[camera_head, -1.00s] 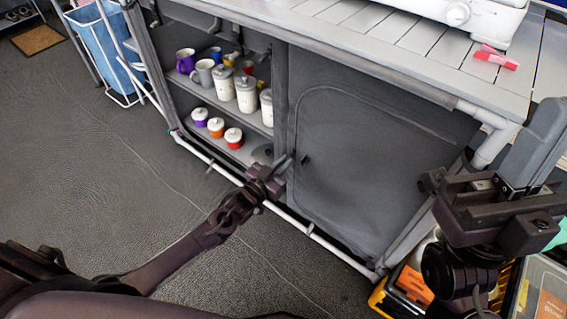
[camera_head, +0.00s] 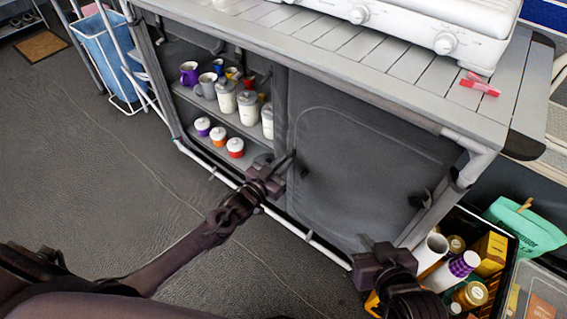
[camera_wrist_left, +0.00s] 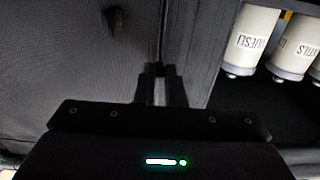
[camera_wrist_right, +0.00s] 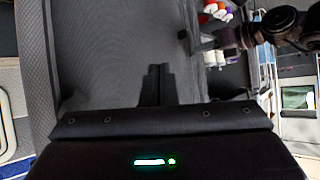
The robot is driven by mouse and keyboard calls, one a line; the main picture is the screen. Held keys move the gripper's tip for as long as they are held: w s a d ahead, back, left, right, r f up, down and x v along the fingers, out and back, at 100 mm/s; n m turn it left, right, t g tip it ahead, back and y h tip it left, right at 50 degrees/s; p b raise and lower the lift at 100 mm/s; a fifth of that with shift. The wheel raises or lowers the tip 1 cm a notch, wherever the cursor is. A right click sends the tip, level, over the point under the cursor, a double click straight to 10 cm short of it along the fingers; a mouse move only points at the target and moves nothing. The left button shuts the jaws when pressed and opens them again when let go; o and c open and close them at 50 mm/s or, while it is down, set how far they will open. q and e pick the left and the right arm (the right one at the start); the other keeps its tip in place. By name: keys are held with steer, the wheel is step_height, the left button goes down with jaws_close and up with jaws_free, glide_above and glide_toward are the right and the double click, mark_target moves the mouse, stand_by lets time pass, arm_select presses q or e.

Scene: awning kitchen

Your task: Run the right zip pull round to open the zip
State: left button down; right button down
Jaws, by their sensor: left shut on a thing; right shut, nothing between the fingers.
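The grey fabric door panel (camera_head: 365,155) covers the right half of the cupboard, with an arched zip line along its top. My left gripper (camera_head: 289,158) is shut at the panel's left edge, by the seam; the fingers hide what they pinch, apparently the fabric edge. It also shows in the left wrist view (camera_wrist_left: 158,72). A small dark tab (camera_head: 304,170) hangs on the panel just right of it. A dark piece (camera_head: 420,198), possibly the right zip pull, is at the panel's right side. My right gripper (camera_head: 364,240) is shut and empty before the panel's lower right.
Open shelves left of the panel hold mugs and white jars (camera_head: 226,97). A crate of groceries (camera_head: 515,245) stands right of my right gripper. A white stove (camera_head: 400,25) and a red peg (camera_head: 480,86) are on the slatted top. The floor in front is clear.

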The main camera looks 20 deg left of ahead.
steer(key=s+d+f+g+h+p, duration=0.1)
steer(key=s+d+f+g+h, duration=0.1)
steer(key=s+f+g, duration=0.35)
steer(key=s+d+r+m+g+h+p, duration=0.1)
steer(key=s+d+g+h+p, duration=0.2)
steer(key=s+d+p, duration=0.35)
steer(key=d+f+m+p, duration=0.1)
steer(key=d+f+p, duration=0.15)
steer(key=f, duration=0.65)
steer(key=d+f+p, duration=0.2)
steer(key=f+p, duration=0.2)
steer(key=f, duration=0.4)
steer(key=s+d+f+p, duration=0.2)
steer(key=s+f+p, duration=0.2)
steer(key=s, duration=0.5)
steer(key=shift+f+p, duration=0.4)
steer(key=shift+f, duration=0.5)
